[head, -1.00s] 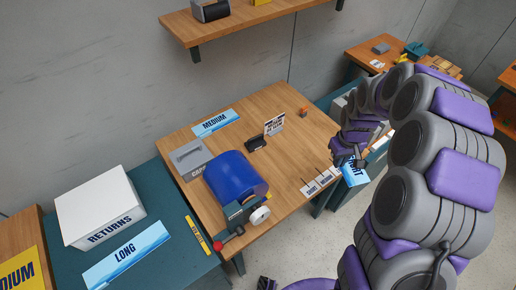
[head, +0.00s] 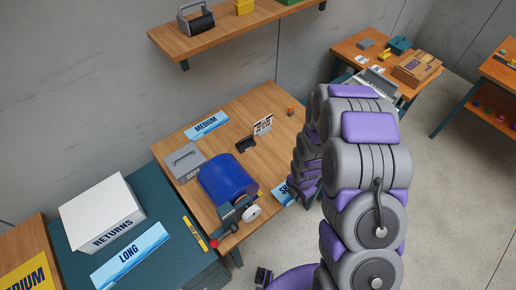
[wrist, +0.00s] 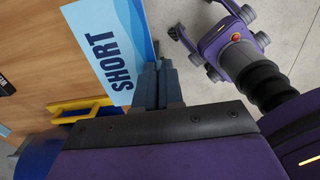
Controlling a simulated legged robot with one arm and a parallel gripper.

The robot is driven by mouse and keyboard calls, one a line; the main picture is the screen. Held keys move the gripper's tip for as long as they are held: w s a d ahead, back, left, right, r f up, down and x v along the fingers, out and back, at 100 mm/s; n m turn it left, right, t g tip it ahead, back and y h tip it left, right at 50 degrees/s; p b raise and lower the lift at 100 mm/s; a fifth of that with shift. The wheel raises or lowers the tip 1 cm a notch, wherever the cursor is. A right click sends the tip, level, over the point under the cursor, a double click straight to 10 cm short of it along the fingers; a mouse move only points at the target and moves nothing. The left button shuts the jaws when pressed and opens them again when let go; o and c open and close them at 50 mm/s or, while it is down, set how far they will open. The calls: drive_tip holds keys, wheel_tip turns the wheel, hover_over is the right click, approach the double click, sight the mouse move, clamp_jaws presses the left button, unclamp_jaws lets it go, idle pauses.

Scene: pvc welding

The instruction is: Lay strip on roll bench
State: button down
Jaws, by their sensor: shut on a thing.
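A blue-and-white strip marked SHORT (wrist: 108,50) is in my gripper (wrist: 166,85), which is shut at its edge in the wrist view. In the head view only the left end of the strip (head: 284,193) shows, at the right edge of the wooden roll bench (head: 262,165); my arm hides the rest and the gripper. The strip appears to hang over the bench edge; I cannot tell whether it touches the top. A big blue roll (head: 226,177) sits at the bench's front, with a crank. The roll also shows in the wrist view (wrist: 38,160).
A MEDIUM strip (head: 206,125) lies at the bench's back and a LONG strip (head: 130,255) on the teal cabinet, near a white RETURNS box (head: 102,212). A grey CAPS box (head: 184,162) and a small sign (head: 263,125) stand on the bench.

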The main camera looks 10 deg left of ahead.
hover_over(284, 169)
drive_tip(key=shift+s+d+f+b, duration=0.15)
drive_tip(key=shift+f+b, duration=0.15)
drive_tip(key=shift+f, duration=0.5)
drive_tip(key=shift+a+f, duration=0.2)
drive_tip(key=shift+f, duration=1.65)
drive_tip(key=shift+d+r, duration=0.1)
drive_tip(key=shift+d, duration=0.05)
drive_tip(key=c, duration=1.3)
unclamp_jaws()
drive_tip(key=shift+o, duration=0.2)
wheel_tip(284, 169, up, 12)
